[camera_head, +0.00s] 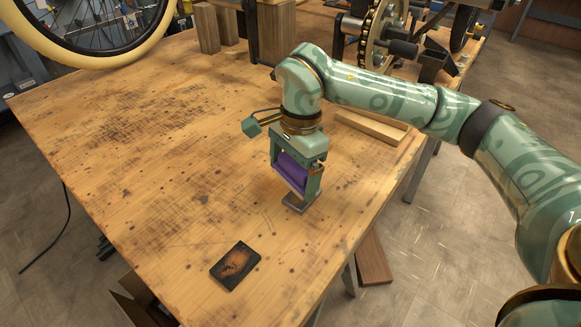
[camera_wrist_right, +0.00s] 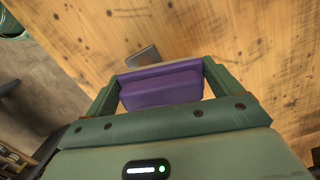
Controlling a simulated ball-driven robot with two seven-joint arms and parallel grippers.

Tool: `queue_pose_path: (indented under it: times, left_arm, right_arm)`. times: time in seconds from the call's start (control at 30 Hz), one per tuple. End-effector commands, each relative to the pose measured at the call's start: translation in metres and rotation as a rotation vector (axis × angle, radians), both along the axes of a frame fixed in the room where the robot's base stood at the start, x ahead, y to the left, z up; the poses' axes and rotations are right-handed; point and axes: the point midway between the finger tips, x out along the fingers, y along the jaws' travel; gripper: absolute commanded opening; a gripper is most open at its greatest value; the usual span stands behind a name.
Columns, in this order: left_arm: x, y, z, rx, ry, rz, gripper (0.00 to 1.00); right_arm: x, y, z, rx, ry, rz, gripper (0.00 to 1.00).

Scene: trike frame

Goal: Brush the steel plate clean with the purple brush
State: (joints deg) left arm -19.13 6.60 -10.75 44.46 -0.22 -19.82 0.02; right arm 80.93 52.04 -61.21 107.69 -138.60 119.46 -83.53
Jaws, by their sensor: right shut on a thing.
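The purple brush (camera_head: 292,172) is between the fingers of my right gripper (camera_head: 298,180), which is shut on it. The brush also fills the gap between the fingers in the right wrist view (camera_wrist_right: 162,88). A dark square plate with a rusty orange-brown patch (camera_head: 235,266), which looks like the steel plate, lies flat on the table near its front edge. My right gripper is behind and to the right of this plate, apart from it. My left gripper is not in view.
A small grey flat piece (camera_head: 297,203) is just below the brush; it also shows in the right wrist view (camera_wrist_right: 143,56). Wooden strips (camera_head: 370,128) lie behind my right arm. A wheel (camera_head: 85,30) and frame parts (camera_head: 385,35) stand at the back. The table's left is clear.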

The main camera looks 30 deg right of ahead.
Motion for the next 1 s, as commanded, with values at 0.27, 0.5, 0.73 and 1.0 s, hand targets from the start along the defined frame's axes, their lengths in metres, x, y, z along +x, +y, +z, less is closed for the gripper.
queue_pose_path:
  times: [0.27, 0.5, 0.73, 1.0]
  left_arm:
    - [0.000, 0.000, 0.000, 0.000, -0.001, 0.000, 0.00]
    - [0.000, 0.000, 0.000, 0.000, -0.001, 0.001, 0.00]
    - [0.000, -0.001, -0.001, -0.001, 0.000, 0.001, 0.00]
    - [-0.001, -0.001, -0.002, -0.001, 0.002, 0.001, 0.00]
  right_arm:
    - [0.000, 0.000, 0.001, 0.000, -0.001, 0.000, 0.72]
    - [0.000, 0.000, 0.000, 0.000, 0.000, 0.001, 0.72]
    - [0.000, 0.000, -0.005, 0.000, 0.000, 0.001, 0.72]
    - [0.000, 0.000, -0.011, 0.000, 0.001, 0.000, 0.72]
